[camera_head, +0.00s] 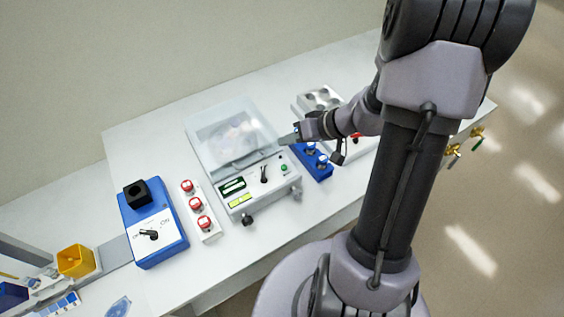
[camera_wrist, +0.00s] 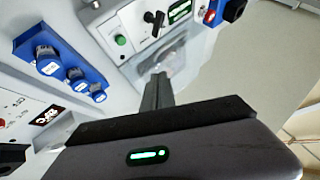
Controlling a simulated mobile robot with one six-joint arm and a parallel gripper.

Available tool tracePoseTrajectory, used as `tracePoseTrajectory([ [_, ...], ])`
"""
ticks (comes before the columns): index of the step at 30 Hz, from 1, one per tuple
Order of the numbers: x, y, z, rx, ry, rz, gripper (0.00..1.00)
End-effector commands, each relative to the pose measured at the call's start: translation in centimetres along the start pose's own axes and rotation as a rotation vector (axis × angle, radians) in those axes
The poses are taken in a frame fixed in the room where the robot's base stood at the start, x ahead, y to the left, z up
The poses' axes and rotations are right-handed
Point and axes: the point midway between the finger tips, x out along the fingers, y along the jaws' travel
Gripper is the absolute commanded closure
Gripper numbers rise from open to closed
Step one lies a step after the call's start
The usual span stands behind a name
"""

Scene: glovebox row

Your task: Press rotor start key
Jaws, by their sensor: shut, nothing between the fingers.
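A white machine with a clear lid (camera_head: 232,135) stands in the middle of the bench. Its front panel carries a round green key (camera_head: 284,168), a black lever (camera_head: 264,174) and a lit green display (camera_head: 232,186). My gripper (camera_head: 284,140) is shut and empty, above the right side of the lid, behind and above the green key, not touching it. In the wrist view, my shut fingers (camera_wrist: 158,82) point toward the clear lid, and the green key (camera_wrist: 120,40) shows at upper left, apart from them. The black lever (camera_wrist: 154,20) is beside it.
A blue rack with blue-capped vials (camera_head: 318,165) is close on the machine's right. A white rack with red caps (camera_head: 195,204) and a blue switch box (camera_head: 153,222) stand on its left. A metal block (camera_head: 318,97) is behind my wrist. Bare bench (camera_head: 150,125) lies at back left.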

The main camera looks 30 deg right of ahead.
Motion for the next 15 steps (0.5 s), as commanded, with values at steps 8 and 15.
tracePoseTrajectory([
  [8,2.2,1.5,1.6,0.001,-0.003,-0.001,1.0],
  [15,4.8,3.4,3.5,0.0,-0.001,-0.001,1.0],
])
